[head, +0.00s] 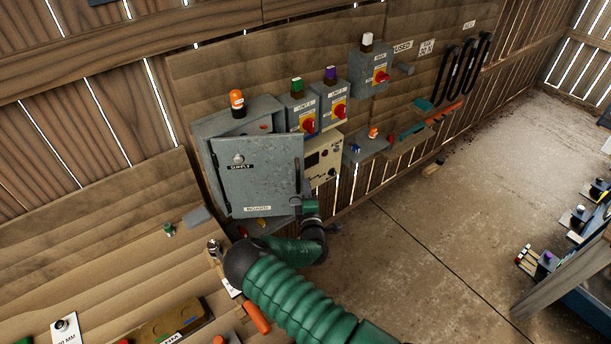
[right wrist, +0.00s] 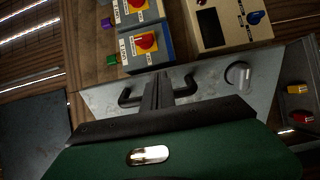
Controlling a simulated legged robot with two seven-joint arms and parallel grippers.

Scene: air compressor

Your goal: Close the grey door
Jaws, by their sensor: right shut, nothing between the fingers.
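The grey door (head: 258,180) is on the front of a grey wall cabinet (head: 213,125). It stands ajar, tilted away from the cabinet, with a gap along its top. A round silver knob and labels are on its face. My right gripper (head: 312,208) is by the door's lower right edge, fingers shut and empty. In the right wrist view, the shut fingers (right wrist: 158,88) lie in front of a grey panel with a dark handle (right wrist: 130,97) and a round silver knob (right wrist: 238,75). I cannot tell whether they touch it. My left gripper is not in view.
Switch boxes with red knobs (head: 308,125) and a beige control box (head: 322,160) sit right of the door. Red and yellow knobs (right wrist: 297,102) lie close to the right gripper.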

